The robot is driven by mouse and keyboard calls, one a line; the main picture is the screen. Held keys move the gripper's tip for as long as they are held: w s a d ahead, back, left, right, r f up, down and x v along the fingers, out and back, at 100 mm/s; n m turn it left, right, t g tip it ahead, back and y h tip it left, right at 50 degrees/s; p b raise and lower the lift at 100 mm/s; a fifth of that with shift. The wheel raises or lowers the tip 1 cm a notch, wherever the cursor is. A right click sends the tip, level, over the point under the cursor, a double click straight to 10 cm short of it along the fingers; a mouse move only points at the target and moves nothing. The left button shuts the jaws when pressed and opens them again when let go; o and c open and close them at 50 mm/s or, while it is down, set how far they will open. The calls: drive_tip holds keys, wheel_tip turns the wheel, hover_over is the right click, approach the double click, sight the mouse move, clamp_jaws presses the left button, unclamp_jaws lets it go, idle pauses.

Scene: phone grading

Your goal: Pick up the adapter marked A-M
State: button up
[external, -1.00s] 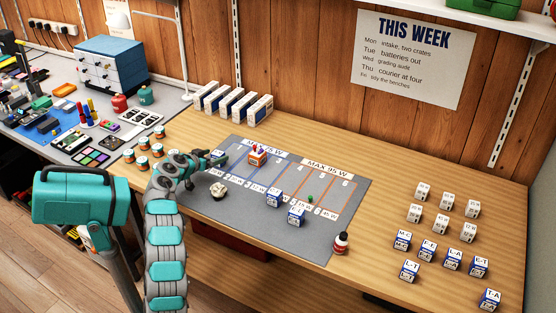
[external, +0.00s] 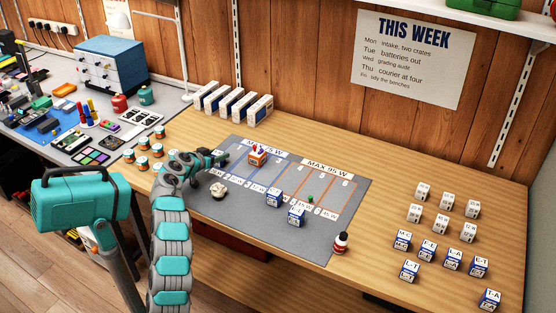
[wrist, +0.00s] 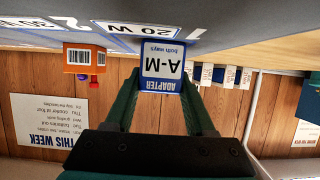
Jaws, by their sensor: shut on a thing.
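The adapter marked A-M (wrist: 162,66) is a blue and white block with "ADAPTER" and "both ways" on its label. It sits between the two dark green fingers of my gripper (wrist: 162,88), which are shut on it. The wrist view is upside down. In the external view my gripper (external: 221,158) is over the left end of the grey mat (external: 232,215), and the adapter is mostly hidden there. I cannot tell whether the adapter touches the mat.
An orange box (external: 257,158) stands on the mat, right of my gripper. Two blue and white blocks (external: 273,198) (external: 296,215) stand at the mat's front. More lettered blocks (external: 427,252) stand on the right of the table. White boxes (external: 237,102) stand behind; orange-lidded jars (external: 143,145) stand left.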

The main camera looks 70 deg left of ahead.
drive_tip(key=c, duration=0.5)
drive_tip(key=shift+o, duration=0.2)
drive_tip(key=shift+r, duration=0.15)
